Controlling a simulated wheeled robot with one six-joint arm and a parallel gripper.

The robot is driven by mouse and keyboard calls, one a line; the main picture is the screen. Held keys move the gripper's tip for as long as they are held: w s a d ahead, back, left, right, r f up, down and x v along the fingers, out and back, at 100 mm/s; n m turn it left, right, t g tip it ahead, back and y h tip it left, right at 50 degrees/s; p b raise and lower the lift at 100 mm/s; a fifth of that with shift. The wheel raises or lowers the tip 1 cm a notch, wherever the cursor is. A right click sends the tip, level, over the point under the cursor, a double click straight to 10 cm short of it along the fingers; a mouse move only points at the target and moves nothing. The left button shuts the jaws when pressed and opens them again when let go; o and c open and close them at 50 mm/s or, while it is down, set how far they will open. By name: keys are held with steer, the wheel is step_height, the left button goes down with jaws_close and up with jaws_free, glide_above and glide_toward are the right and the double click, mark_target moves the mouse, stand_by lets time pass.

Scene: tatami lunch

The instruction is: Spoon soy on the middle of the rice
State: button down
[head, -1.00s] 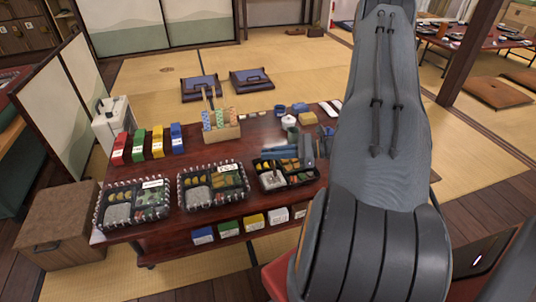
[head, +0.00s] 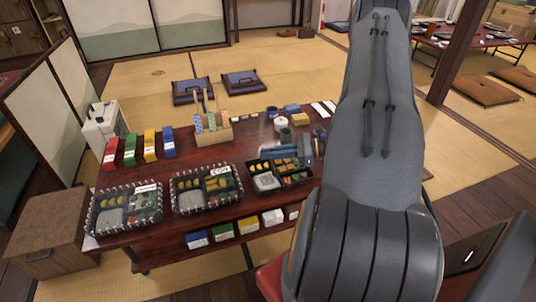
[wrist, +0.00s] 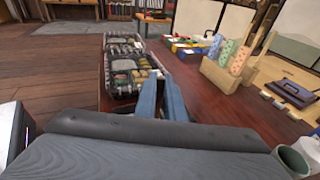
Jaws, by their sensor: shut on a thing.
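In the head view an open black lunch box (head: 293,182) stands at the table's front edge, right of two other boxes. Its pale rice block (head: 266,182) fills the near left part, with yellow and green food behind it. My gripper (head: 284,152) is just behind and above this box; my arm covers the area to the right. In the wrist view the two blue fingers of my gripper (wrist: 162,100) are close together, shut on a thin thing, likely the spoon, barely visible. Its bowl and any soy in it cannot be made out. A green cup (head: 286,135) stands behind the gripper.
Two lidded lunch boxes (head: 126,208) (head: 207,188) line the front edge at left. Coloured boxes (head: 130,151), a wooden holder (head: 212,132) and a white pot (head: 280,124) stand farther back. The table (head: 190,163) is bare between the rows.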

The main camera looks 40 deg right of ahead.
steer(key=shift+r, duration=0.1)
steer(key=shift+r+p, duration=2.55)
steer(key=shift+r, duration=0.85)
